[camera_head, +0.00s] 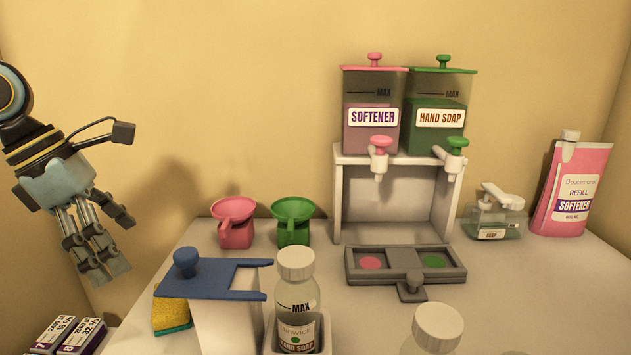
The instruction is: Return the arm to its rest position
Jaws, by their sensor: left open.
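My left gripper (96,246) hangs at the left, fingers pointing down, open and with nothing seen between them. It is off the left side of the table (570,290), above boxes at lower left, and apart from all objects. My left arm comes in from the left edge at mid height. My right gripper and arm do not show.
A white stand (338,200) bears a softener dispenser (370,140) and a hand soap dispenser (437,130). A pink funnel (234,225), a green funnel (293,222), a blue-lidded box (210,278) and a bottle (297,300) crowd the left half. Boxes (80,338) lie lower left.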

